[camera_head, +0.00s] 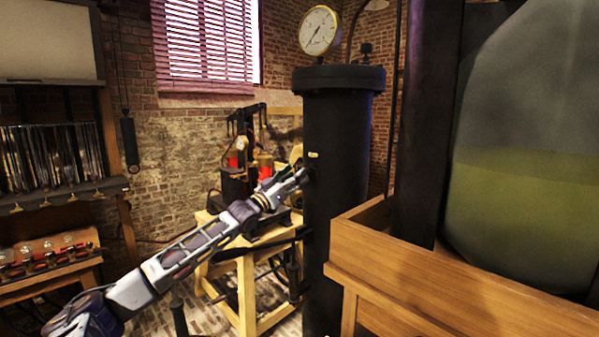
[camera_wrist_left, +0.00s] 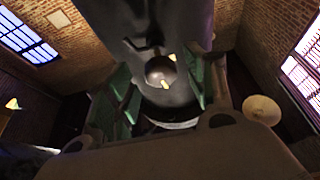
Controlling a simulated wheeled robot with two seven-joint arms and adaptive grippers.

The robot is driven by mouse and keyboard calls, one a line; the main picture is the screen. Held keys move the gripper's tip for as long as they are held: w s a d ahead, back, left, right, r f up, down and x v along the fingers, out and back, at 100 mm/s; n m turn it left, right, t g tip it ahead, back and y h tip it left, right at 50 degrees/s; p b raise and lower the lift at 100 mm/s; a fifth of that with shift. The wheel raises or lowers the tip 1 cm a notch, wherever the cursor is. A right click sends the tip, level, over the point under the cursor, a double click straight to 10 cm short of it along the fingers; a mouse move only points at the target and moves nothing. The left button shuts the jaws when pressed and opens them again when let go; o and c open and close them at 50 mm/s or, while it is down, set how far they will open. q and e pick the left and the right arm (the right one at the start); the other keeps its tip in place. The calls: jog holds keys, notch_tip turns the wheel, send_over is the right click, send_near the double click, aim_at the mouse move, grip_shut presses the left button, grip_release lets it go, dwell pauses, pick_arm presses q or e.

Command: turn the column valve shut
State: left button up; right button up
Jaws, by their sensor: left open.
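The black column (camera_head: 336,130) stands upright right of the middle in the head view, with a wide flanged cap. In the left wrist view the column (camera_wrist_left: 190,18) rises straight ahead. A round dark valve knob (camera_wrist_left: 159,68) with small brass-coloured marks is on the side facing my wrist. My left gripper (camera_head: 303,175) reaches the column's left side, just below a small brass piece (camera_head: 313,155). In the wrist view my left gripper (camera_wrist_left: 162,88) is open, with one greenish finger on each side of the knob. I cannot tell whether the fingers touch it. My right gripper is out of view.
A round gauge (camera_head: 319,30) tops the column. A wooden-framed stand (camera_head: 450,260) with a large glass jar (camera_head: 530,140) is close on the right. A wooden table (camera_head: 245,265) with apparatus is behind my left arm. Shelves (camera_head: 60,200) line the left.

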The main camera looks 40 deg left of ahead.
pick_arm(q)
jog(key=shift+p+x, duration=0.5)
jog(key=shift+x, duration=0.85)
jog(key=c, duration=1.1)
jog(key=shift+m+h, duration=0.6)
jog(key=shift+m, duration=0.7)
jog(key=o, duration=1.1)
